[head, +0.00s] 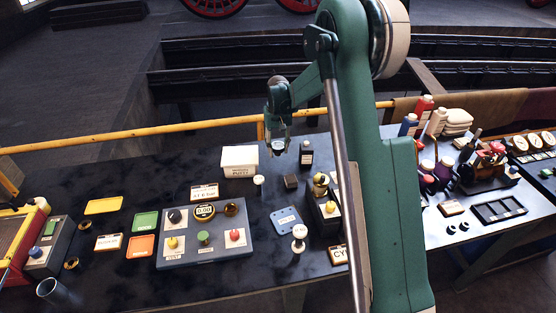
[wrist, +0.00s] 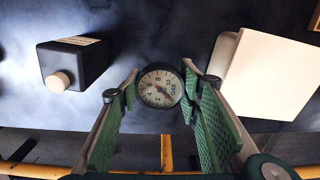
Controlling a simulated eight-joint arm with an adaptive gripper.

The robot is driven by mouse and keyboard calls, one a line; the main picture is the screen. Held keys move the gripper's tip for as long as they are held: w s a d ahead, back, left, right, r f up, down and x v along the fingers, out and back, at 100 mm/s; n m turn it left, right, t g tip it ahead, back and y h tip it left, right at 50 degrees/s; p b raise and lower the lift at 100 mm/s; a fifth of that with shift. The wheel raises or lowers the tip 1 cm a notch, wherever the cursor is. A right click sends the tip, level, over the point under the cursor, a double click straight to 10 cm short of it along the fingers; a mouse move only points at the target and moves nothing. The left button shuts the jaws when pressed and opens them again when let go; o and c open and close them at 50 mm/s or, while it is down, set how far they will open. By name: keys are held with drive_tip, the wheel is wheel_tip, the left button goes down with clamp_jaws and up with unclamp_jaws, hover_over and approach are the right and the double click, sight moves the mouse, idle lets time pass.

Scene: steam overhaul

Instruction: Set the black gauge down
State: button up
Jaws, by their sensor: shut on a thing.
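The gauge has a black rim and a round white dial with numbers and a dark needle, facing the wrist camera. In the head view it is too small and covered to make out well. How far its underside is from the table cannot be told.
A yellow rail (head: 180,127) runs behind the table. A grey control panel (head: 206,233) stands nearer the front.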

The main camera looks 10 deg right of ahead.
sight(278, 145)
drive_tip(key=shift+f, duration=1.2)
drive_tip(key=shift+f, duration=1.85)
drive_tip(key=shift+f, duration=0.2)
drive_tip(key=o, duration=1)
drive_tip(key=shift+r, duration=0.2)
wheel_tip(278, 145, up, 12)
